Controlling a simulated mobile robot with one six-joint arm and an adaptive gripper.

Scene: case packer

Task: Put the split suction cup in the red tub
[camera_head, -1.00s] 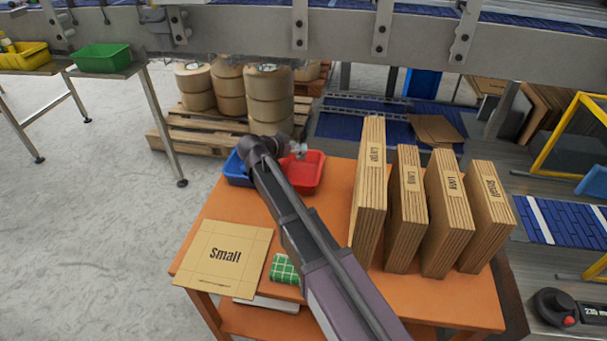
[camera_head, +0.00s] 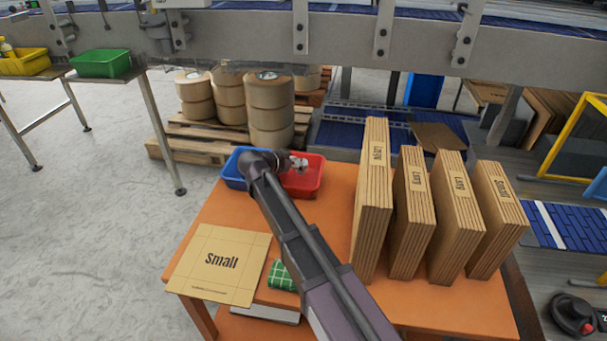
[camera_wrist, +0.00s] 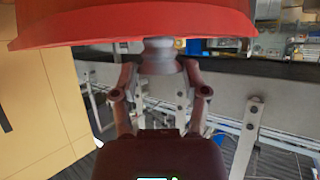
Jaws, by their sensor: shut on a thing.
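My gripper (camera_head: 298,164) is over the red tub (camera_head: 304,187), near its back left part, at the end of my arm. In the wrist view my gripper (camera_wrist: 160,70) is shut on a grey suction cup (camera_wrist: 158,48), with a finger on each side. The red tub (camera_wrist: 135,28) fills the top of that view, close to the cup. I cannot see the split in the cup, and cannot tell whether the cup touches the tub.
A blue tub (camera_head: 232,171) stands directly left of the red one on the orange table (camera_head: 325,219). Upright cardboard stacks (camera_head: 371,200) stand to the right. A flat "Small" carton (camera_head: 221,262) and a green checked cloth (camera_head: 282,276) lie near the front left.

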